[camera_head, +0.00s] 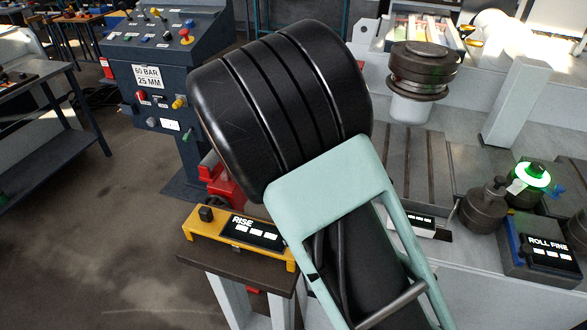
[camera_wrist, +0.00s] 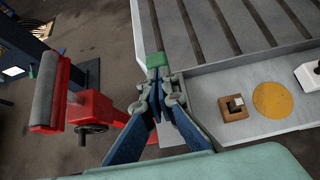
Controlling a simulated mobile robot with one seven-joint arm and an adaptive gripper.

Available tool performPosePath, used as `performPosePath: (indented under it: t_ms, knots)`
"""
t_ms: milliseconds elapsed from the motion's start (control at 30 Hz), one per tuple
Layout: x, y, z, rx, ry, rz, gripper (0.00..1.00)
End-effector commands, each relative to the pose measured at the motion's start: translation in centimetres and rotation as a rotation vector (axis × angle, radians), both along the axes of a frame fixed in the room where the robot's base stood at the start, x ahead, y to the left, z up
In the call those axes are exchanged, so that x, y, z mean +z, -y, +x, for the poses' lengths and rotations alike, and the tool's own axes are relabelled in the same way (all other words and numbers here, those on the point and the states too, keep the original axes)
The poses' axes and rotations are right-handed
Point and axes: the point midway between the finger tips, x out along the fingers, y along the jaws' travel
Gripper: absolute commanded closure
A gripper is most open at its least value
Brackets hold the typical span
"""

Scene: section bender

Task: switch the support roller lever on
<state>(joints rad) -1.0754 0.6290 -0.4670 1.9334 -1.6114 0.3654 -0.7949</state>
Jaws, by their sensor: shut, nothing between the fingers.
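My gripper (camera_wrist: 155,72) is shut in the wrist view, its blue fingers together beside the pale machine bed. A small green block (camera_wrist: 153,60) shows at the fingertips; I cannot tell whether it is part of the fingers. A red roller stand (camera_wrist: 75,105) with a grey roller (camera_wrist: 46,88) and a dark handwheel (camera_wrist: 92,130) stands left of the gripper. Part of the red stand (camera_head: 224,182) shows in the head view. I cannot make out which control is the support roller lever. In the head view my dark arm hides the gripper.
A control console (camera_head: 165,60) with knobs and levers stands at the upper left. A yellow RISE box (camera_head: 207,233) sits on a small stand. A ROLL FINE box (camera_head: 545,250) is at the right. A brown block (camera_wrist: 233,112) and a yellow disc (camera_wrist: 272,99) lie on a pale ledge.

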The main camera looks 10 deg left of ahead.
Motion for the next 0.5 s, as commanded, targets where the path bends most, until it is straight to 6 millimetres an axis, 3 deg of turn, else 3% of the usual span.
performPosePath:
  t_ms: [200,500]
  knots:
    - [0.0,0.3,2.2,-0.004,0.002,0.0,1.0]
    - [-0.2,0.3,3.6,-0.002,0.001,-0.001,1.0]
